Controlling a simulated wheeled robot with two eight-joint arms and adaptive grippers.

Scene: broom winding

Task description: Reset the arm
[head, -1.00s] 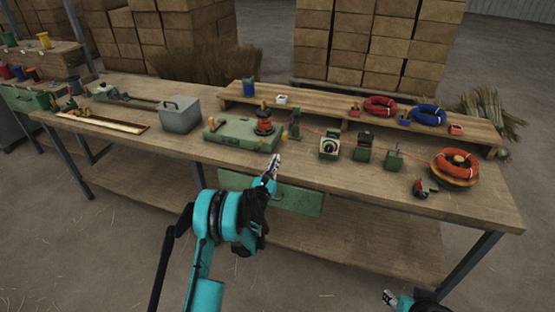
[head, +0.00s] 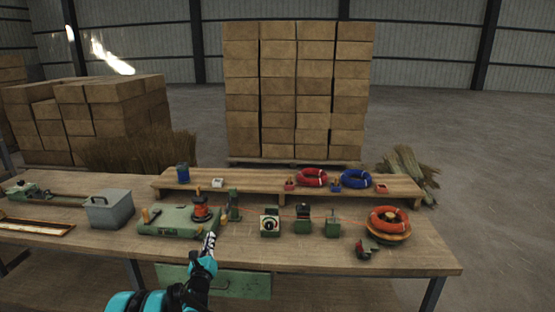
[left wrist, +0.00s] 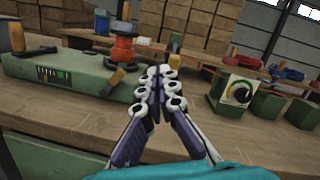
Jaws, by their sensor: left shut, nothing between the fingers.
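My left gripper (head: 209,242) is in front of the green winding machine (head: 180,221), near the front edge of the wooden workbench (head: 330,256). In the left wrist view its fingers (left wrist: 158,72) are closed together with nothing between them. The machine carries an orange-red spool (head: 200,208), which also shows behind the fingers in the left wrist view (left wrist: 124,45). My right gripper is not in the head view now.
A grey box (head: 109,209) stands left of the machine. Small green devices, one with a white dial (head: 270,222), stand to the right. An orange coil (head: 388,219) lies at the bench's right. A raised shelf (head: 255,185) holds red and blue coils.

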